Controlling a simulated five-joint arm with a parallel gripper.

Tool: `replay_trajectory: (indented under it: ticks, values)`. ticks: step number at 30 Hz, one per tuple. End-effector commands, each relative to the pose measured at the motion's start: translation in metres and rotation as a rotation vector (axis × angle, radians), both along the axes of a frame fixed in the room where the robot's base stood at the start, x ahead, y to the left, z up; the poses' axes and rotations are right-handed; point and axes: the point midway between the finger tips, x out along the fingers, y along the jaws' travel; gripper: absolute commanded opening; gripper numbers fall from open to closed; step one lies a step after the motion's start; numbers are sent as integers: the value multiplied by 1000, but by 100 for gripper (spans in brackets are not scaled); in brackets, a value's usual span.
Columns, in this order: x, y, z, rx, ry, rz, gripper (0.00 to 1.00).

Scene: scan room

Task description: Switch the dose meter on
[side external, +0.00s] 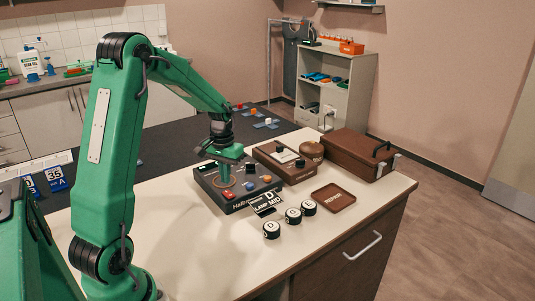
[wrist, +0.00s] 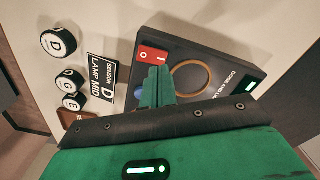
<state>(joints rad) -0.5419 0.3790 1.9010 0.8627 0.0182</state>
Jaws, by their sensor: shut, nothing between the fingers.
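The dark console (side external: 238,187) stands on the counter below my gripper (side external: 225,176). In the wrist view the console (wrist: 236,62) bears printing that begins "DOSE AND", partly cut off. Its red rocker switch (wrist: 153,55), marked I and O, sits near one corner; it also shows in the side view (side external: 229,195). Which side of the rocker is pressed I cannot tell. My gripper's green fingers (wrist: 157,82) are shut and empty, pointing at the panel, with their tips close beside the switch. Whether they touch the panel is unclear. They partly hide a blue knob (wrist: 140,92).
A "SENSOR D LAMP MID" card (wrist: 101,78) stands beside the console. Several round lettered pieces (side external: 293,215) and a brown tray (side external: 333,197) lie to its right. A brown instrument (side external: 287,160) and a brown case (side external: 357,154) stand behind. The counter's front is clear.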

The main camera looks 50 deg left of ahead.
Motion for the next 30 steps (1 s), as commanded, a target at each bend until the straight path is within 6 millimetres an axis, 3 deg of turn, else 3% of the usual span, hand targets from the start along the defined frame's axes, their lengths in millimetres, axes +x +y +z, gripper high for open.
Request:
replay_trajectory:
  ticks: [18,30]
  values:
    - [0,0,34,1,-2,0,0]
    - [0,0,36,1,-2,-1,0]
